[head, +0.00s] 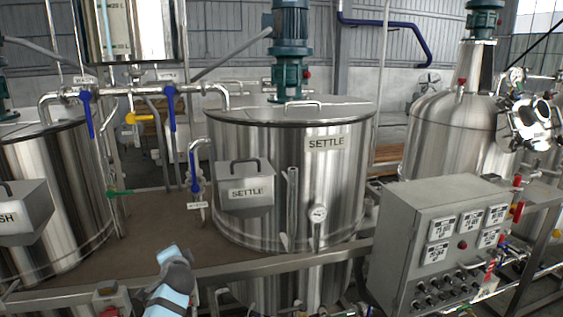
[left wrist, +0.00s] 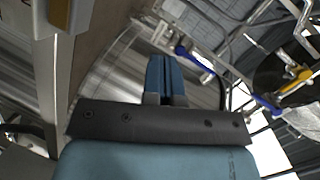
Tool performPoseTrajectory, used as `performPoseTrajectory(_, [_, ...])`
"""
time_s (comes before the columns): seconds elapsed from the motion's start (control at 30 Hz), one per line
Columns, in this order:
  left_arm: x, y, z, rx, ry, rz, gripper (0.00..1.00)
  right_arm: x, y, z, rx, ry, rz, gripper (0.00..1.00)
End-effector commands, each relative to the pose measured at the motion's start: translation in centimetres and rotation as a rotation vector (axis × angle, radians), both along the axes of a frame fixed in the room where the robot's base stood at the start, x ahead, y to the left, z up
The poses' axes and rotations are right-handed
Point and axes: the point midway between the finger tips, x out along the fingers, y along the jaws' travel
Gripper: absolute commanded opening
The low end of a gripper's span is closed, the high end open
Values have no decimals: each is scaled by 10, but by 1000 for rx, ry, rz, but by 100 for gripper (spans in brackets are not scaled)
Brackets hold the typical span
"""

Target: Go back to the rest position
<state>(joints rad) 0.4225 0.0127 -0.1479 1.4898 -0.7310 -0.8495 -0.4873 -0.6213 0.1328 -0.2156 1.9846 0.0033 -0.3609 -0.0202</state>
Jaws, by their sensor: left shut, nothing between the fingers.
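My left gripper (head: 172,254) shows at the bottom of the head view, its light blue and dark grey wrist pointing up in front of the platform edge. In the left wrist view the gripper (left wrist: 166,78) has its blue fingers together with nothing between them. It is apart from the valves and tanks around it. My right gripper is in neither view. The steel tank labelled SETTLE (head: 340,180) stands upright behind and to the right of my left gripper. A box also labelled SETTLE (head: 245,190) hangs on its front.
A grey control box (head: 400,240) stands at the right. Another steel tank (head: 60,180) is at the left. Pipes with blue-handled valves (head: 170,108) run between the tanks, with a yellow handle (head: 140,118) among them. A metal rail (head: 270,265) edges the brown platform (head: 150,235).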

Motion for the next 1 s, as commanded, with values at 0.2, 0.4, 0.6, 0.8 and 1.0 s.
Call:
performPoseTrajectory(0.2, [-106,-27,-125,-289,47,-111,0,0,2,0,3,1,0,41])
performPoseTrajectory(0.4, [-220,-54,-199,-586,90,-158,0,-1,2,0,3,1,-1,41])
performPoseTrajectory(0.6, [-337,-78,-235,-893,130,-149,0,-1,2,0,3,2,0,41])
performPoseTrajectory(0.8, [-413,-92,-240,-1110,150,-107,0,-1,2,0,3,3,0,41])
performPoseTrajectory(1.0, [-435,-96,-239,-1178,153,-89,0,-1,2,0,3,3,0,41])
